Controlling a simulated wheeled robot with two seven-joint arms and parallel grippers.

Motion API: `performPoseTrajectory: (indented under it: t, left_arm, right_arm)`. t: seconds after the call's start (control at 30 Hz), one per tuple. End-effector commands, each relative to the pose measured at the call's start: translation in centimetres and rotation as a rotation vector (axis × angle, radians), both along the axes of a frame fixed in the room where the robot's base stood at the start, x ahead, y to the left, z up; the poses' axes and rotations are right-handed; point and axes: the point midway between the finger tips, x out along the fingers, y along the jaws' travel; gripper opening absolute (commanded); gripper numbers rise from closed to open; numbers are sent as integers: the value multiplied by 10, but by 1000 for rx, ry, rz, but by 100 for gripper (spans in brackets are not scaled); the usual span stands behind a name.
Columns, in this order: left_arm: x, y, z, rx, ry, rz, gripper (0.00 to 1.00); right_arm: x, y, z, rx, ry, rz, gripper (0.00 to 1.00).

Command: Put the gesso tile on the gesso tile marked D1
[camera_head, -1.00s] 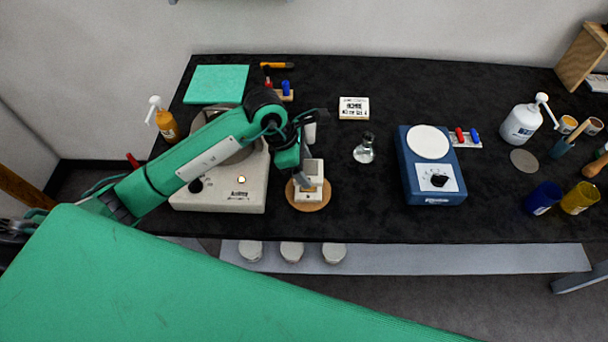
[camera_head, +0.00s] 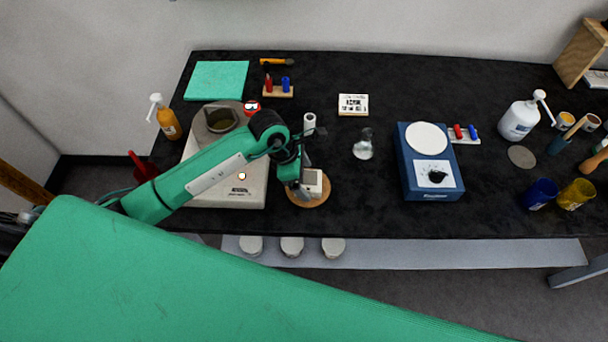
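A pale, squarish block (camera_head: 313,180) with a grey patch on top sits on a round cork disc (camera_head: 322,197) near the table's front edge. I cannot make out a D1 mark on it, nor tell whether it is one tile or a stack. My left gripper (camera_head: 301,190) is low at the block's left side, over the disc. Its fingers are mostly hidden by the wrist, so contact and opening cannot be told. A white tile-like piece (camera_head: 353,105) with black print lies farther back. My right gripper is out of view.
A beige hotplate-like device (camera_head: 233,195) is under my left arm. A white cylinder (camera_head: 309,121) and a glass flask (camera_head: 363,149) stand behind the block. A blue device (camera_head: 431,190) with a white disc stands right. Black table (camera_head: 350,215) is clear between flask and front edge.

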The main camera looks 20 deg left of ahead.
Motion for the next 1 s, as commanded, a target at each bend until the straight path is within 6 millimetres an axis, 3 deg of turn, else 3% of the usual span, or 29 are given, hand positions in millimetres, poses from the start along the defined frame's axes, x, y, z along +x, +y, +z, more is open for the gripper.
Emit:
performPoseTrajectory:
  t: [0.4,0.8,1.0]
  left_arm:
    - [0,4,8,2,-2,1,85]
    - [-9,33,82,2,-4,1,85]
    - [-11,42,107,0,-2,1,85]
  right_arm:
    - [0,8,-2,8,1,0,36]
    - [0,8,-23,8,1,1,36]
    - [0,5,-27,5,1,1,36]
